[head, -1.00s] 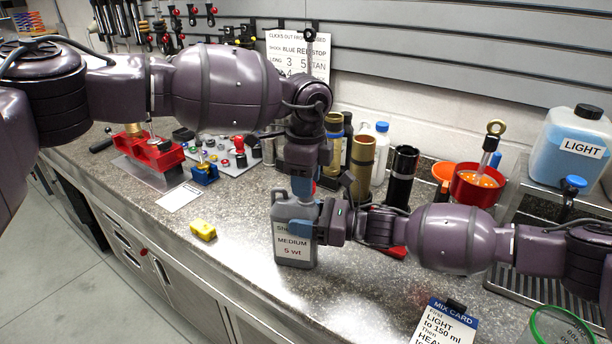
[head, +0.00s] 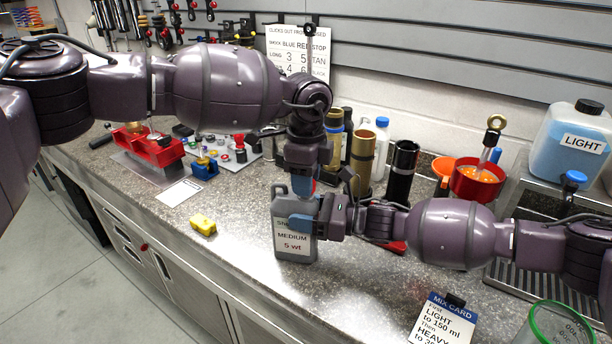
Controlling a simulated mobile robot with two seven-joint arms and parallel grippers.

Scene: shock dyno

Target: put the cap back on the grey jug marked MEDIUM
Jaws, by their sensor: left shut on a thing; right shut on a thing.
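The grey jug (head: 296,246) marked MEDIUM, 5 wt, stands upright near the front of the counter, in the middle of the head view. My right gripper (head: 300,222) comes in from the right and is shut on the jug's upper body, partly covering its label. My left gripper (head: 302,188) points down from above, right over the jug's top at the neck. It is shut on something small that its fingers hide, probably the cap. The jug's mouth is hidden too, so I cannot tell whether the cap touches it.
A yellow block (head: 203,225) lies left of the jug. Gold tubes (head: 362,152) and a black cylinder (head: 402,172) stand behind it. A red bowl (head: 477,183) and the LIGHT jug (head: 572,142) are at right. A MIX CARD (head: 446,322) stands at front right.

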